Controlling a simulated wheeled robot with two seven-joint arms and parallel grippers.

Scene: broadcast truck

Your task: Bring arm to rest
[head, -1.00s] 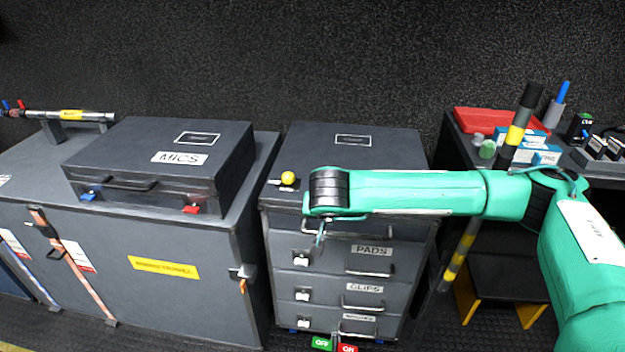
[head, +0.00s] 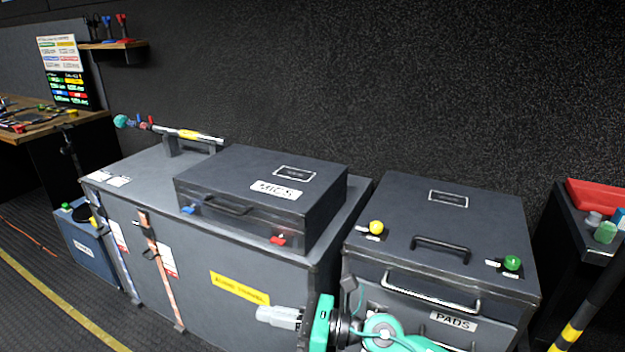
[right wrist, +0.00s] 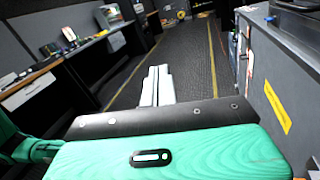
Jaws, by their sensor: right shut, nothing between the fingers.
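My right gripper (head: 272,316) is low in the head view, in front of the big grey case (head: 245,262) and just left of the drawer cabinet (head: 425,230). Its pale fingers are closed together with nothing between them, pointing left. In the right wrist view the shut fingers (right wrist: 157,86) point along the dark floor aisle, clear of the furniture. My right forearm, green, comes in from the bottom of the head view. My left gripper does not show. A green piece of an arm is at the left edge of the wrist view.
A MICS case (head: 265,190) lies on the big case. A workbench (head: 45,122) stands at the far left, a shelf (head: 113,44) above. A red tray (head: 598,196) is at the right edge. The aisle floor (right wrist: 185,62) ahead of the fingers is free.

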